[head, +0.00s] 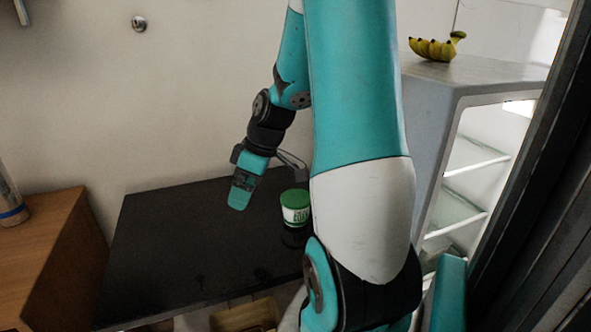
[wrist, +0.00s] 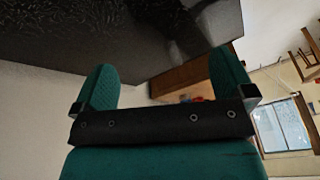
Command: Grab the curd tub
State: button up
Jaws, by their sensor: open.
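The curd tub (head: 295,208) is a small white tub with a green lid and green lettering. It stands upright on the black tabletop (head: 165,245) in the head view, close to my arm's large link. My gripper (head: 268,188) is above the tabletop, left of the tub in the picture, with one finger toward the tub and one finger farther left. In the wrist view my gripper (wrist: 160,85) shows its two green fingers spread apart with nothing between them. The tub does not show in the wrist view.
A fridge (head: 435,100) with an open, shelved interior stands at the right, with bananas (head: 436,48) on top. A wooden cabinet (head: 45,250) with a bottle (head: 10,203) is at the left. The tabletop's left part is clear. A wall rises behind it.

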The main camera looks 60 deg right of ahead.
jog(key=s+d+r+m+p, duration=0.1)
jog(key=s+d+r+p, duration=0.4)
jog(key=d, duration=0.5)
jog(key=h+p, duration=0.2)
jog(key=p, duration=0.1)
send_near(296, 197)
jog(key=shift+t, duration=0.4)
jog(key=x, duration=0.2)
jog(key=p+x, duration=0.1)
jog(key=x, duration=0.3)
jog(key=shift+s+a+f+p, duration=0.15)
jog(key=shift+s+p, duration=0.15)
jog(key=shift+p, duration=0.1)
jog(key=shift+p+x, duration=0.95)
jog(key=shift+x, duration=1.95)
jog(key=c, duration=0.9)
